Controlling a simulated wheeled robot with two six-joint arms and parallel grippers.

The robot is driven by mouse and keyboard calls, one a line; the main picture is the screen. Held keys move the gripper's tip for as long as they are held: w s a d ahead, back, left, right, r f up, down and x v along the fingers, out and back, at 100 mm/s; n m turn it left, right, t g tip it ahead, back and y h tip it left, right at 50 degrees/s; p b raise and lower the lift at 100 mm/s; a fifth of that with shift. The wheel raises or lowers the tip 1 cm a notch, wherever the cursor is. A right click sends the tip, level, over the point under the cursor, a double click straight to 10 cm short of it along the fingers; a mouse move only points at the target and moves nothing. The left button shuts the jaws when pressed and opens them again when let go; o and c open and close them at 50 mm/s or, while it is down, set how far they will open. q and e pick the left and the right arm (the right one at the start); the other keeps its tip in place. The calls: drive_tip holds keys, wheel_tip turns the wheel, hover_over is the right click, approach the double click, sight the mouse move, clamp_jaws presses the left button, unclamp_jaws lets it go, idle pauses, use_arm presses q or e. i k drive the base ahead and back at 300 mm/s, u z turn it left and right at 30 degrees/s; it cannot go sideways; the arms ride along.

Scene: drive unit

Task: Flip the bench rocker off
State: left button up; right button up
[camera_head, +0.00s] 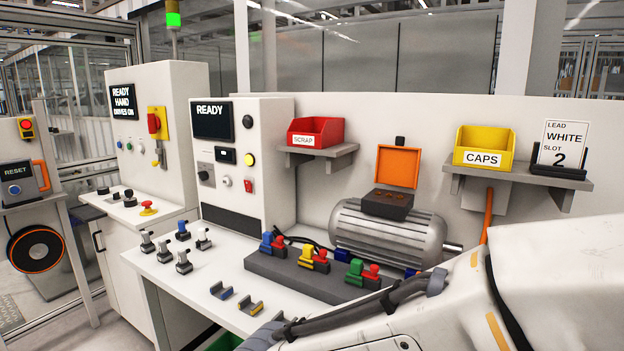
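The bench panel (240,150) is a white upright cabinet with a dark screen reading READY. A white arm link of mine with a dark cable crosses the lower right foreground. No gripper fingers show, and nothing of mine covers the rocker.
The white bench (200,272) carries several small clamp-like parts (183,262) and a grey block (290,270) with coloured connectors. A grey motor (388,235) stands behind. A cabinet (155,190) with a red mushroom button (148,208) adjoins on the left. Air before the panel is clear.

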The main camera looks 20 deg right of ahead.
sight(248, 185)
drive_tip(key=z, duration=0.15)
drive_tip(key=i, duration=0.25)
drive_tip(key=z, duration=0.1)
drive_tip(key=k, duration=0.6)
drive_tip(key=u, duration=0.65)
drive_tip(key=i, duration=1.65)
drive_tip(key=z, duration=0.45)
